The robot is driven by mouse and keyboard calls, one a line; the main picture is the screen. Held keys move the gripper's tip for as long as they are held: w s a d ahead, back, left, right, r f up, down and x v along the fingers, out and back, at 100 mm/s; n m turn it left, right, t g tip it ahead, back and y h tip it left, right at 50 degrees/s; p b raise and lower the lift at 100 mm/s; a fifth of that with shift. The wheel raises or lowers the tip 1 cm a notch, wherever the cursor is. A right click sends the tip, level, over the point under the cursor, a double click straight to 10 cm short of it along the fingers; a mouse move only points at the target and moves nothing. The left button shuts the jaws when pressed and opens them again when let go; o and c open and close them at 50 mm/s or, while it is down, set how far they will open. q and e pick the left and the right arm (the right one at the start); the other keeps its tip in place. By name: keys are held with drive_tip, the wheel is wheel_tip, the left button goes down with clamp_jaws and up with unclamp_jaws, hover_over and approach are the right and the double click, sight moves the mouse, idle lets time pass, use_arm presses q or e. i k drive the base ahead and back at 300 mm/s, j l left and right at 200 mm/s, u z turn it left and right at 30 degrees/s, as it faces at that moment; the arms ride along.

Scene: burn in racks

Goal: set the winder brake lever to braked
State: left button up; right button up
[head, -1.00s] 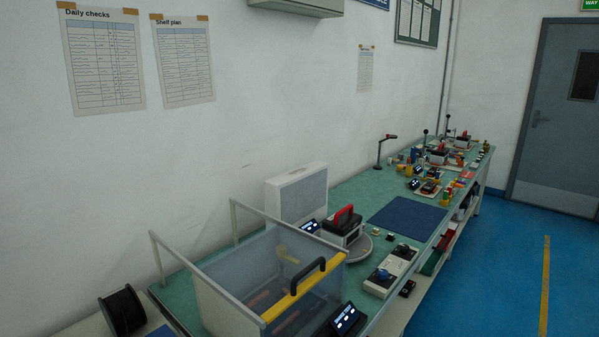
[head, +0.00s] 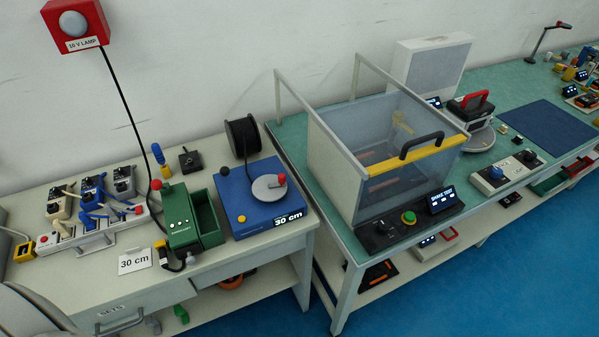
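The winder appears to be the blue box (head: 257,231) on the left bench, with a "30 cm" display (head: 289,217) on its front edge. A grey disc (head: 268,188) with a red knob sits on its top. A small black knob (head: 224,171) stands at its back left corner, and a small yellow button (head: 241,219) is at its left front. A black spool (head: 243,136) stands upright behind it. I cannot tell for sure which part is the brake lever or how it is set.
A green box (head: 180,219) with an open bin stands left of the winder, behind a "30 cm" card (head: 135,260). A clear guard box (head: 350,160) stands on the green-topped bench to the right. A narrow gap separates the benches. Blue floor (head: 430,305) is clear in front.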

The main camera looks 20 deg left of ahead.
sight(225, 171)
drive_tip(key=l+u, duration=0.2)
drive_tip(key=u, duration=0.3)
drive_tip(key=l+u, duration=0.3)
drive_tip(key=u, duration=0.2)
drive_tip(key=i, duration=0.05)
